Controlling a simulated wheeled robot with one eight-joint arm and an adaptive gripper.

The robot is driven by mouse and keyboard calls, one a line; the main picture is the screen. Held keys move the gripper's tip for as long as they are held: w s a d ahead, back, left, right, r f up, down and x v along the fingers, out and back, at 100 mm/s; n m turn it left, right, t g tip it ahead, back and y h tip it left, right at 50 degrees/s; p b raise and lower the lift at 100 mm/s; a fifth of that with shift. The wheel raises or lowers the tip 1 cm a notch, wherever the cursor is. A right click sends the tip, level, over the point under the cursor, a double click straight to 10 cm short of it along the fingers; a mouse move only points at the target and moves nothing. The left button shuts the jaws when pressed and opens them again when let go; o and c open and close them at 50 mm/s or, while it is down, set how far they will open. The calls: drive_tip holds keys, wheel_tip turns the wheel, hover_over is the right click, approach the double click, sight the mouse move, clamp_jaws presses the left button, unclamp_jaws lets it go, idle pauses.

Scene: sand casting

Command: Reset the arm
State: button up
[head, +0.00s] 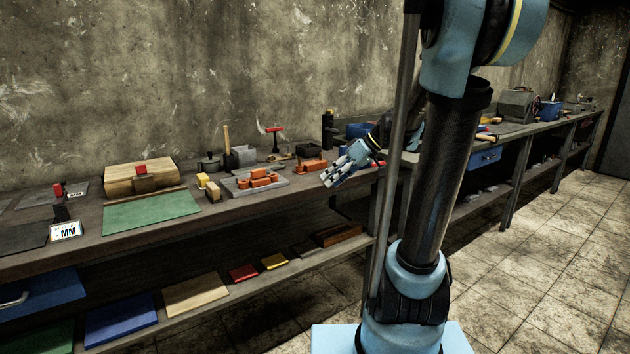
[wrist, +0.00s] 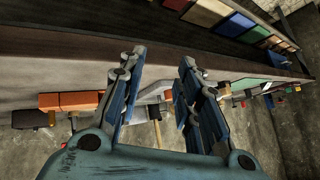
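My gripper (head: 334,179) is at the front edge of the long workbench in the head view, just right of the grey tray with orange parts. In the wrist view my gripper (wrist: 153,75) has its two blue-padded fingers spread apart, with nothing between them but the bench behind. It is open and empty. My blue and black arm rises at the right of the head view and hides part of the bench behind it.
The workbench (head: 240,207) runs along the wall. On it are a green mat (head: 151,213), a wooden box (head: 142,178), an orange-part tray (head: 243,191) and an orange block (head: 311,166). Coloured panels lie on the lower shelf (head: 215,313). The tiled floor (head: 560,270) at right is clear.

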drive_tip(key=s+d+f+m+h, duration=0.3)
drive_tip(key=s+d+f, duration=0.1)
drive_tip(key=s, duration=0.3)
drive_tip(key=s+d+f+m+h, duration=0.3)
drive_tip(key=s+f, duration=0.3)
drive_tip(key=s, duration=0.2)
drive_tip(key=s+d+f+m+h, duration=0.2)
drive_tip(key=s+d+f+m, duration=0.1)
drive_tip(key=s, duration=0.4)
drive_tip(key=d+f, duration=0.1)
drive_tip(key=d, duration=0.1)
drive_tip(key=shift+s+d+f+m+h, duration=0.3)
drive_tip(key=shift+s+d+f+h, duration=0.05)
drive_tip(key=shift+d+f+h, duration=0.05)
drive_tip(key=shift+w+f, duration=0.2)
drive_tip(key=shift+w, duration=0.2)
